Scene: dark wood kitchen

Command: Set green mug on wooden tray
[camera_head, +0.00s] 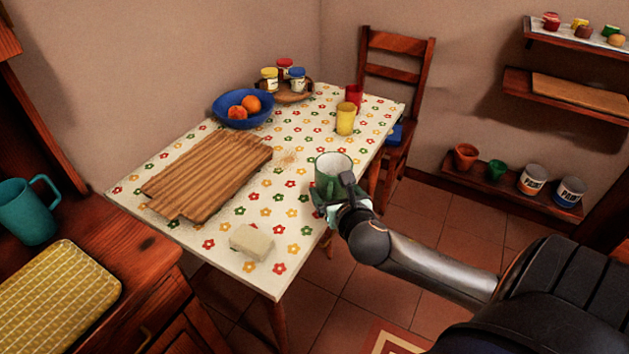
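The green mug (332,176), pale inside, is upright at the right edge of the flowered table in the head view. My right gripper (338,203) is at the mug's near side, and its fingers appear closed on it. The fingers partly hide the mug's lower part, and I cannot tell whether its base touches the table. The wooden tray (205,175), a flat slatted board, lies empty on the left half of the table, apart from the mug. My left gripper is not in view.
On the flowered table (270,205) are a pale block (252,242), a blue bowl (242,108) with oranges, a yellow cup (346,118), a red cup (354,95) and jars on a round board. Clear cloth lies between mug and tray. A chair (398,85) stands behind.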

